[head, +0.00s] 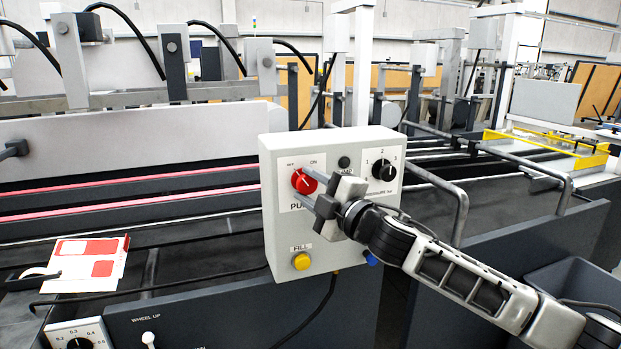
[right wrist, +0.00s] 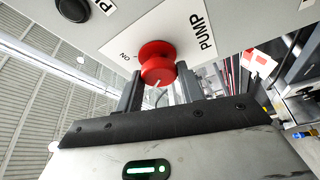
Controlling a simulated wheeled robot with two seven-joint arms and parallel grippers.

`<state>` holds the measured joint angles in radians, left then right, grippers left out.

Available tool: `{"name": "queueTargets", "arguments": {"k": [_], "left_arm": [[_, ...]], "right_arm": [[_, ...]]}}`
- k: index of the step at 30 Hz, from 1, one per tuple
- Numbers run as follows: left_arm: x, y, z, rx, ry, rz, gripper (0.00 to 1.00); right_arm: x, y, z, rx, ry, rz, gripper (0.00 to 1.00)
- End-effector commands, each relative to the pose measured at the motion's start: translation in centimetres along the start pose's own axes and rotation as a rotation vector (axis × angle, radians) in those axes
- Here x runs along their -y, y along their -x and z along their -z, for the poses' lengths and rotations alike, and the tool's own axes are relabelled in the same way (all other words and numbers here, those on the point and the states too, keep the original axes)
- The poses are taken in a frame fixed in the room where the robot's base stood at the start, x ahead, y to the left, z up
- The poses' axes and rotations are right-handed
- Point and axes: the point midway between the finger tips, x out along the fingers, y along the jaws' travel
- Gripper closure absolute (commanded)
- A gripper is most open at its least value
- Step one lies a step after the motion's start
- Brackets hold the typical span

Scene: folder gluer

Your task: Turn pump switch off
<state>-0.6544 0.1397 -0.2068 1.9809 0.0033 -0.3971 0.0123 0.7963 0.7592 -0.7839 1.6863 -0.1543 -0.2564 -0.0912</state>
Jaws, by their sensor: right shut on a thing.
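The pump switch (head: 304,181) is a red round knob on a white label with OFF at its upper left and ON at its upper right. It is on the front of a light grey control box (head: 283,232). My right gripper (head: 310,188) reaches it from the lower right, with its fingers shut on the knob's sides. In the right wrist view, the red knob (right wrist: 157,62) sits between my two dark fingers (right wrist: 158,84). Which label its pointer faces I cannot tell clearly. My left gripper is not in view.
The same box carries a dark lamp (head: 344,162), a black selector (head: 383,170), a yellow FILL button (head: 301,261) and a blue button (head: 370,258). A bent grey rail (head: 462,210) stands right of the box, near my right arm. A printed carton (head: 88,262) lies at the left.

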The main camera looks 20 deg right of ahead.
Motion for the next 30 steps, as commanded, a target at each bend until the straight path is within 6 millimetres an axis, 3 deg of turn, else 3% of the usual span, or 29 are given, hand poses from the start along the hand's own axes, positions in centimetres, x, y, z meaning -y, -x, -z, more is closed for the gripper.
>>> {"name": "queueTargets", "arguments": {"k": [12,13,15,25,30], "left_arm": [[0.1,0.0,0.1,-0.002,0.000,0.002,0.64],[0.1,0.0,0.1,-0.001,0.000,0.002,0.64],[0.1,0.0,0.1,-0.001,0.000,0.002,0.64],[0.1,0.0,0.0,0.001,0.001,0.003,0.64],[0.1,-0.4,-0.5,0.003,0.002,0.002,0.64]], "right_arm": [[0.1,0.0,-0.1,0.001,0.011,0.004,0.85],[0.1,0.0,-0.1,0.001,0.011,0.004,0.59],[0.1,0.0,-0.1,0.001,0.011,0.004,0.41],[0.1,0.2,-0.1,0.001,0.008,0.003,0.41],[0.3,2.3,-0.2,0.001,0.008,0.004,0.41]]}}
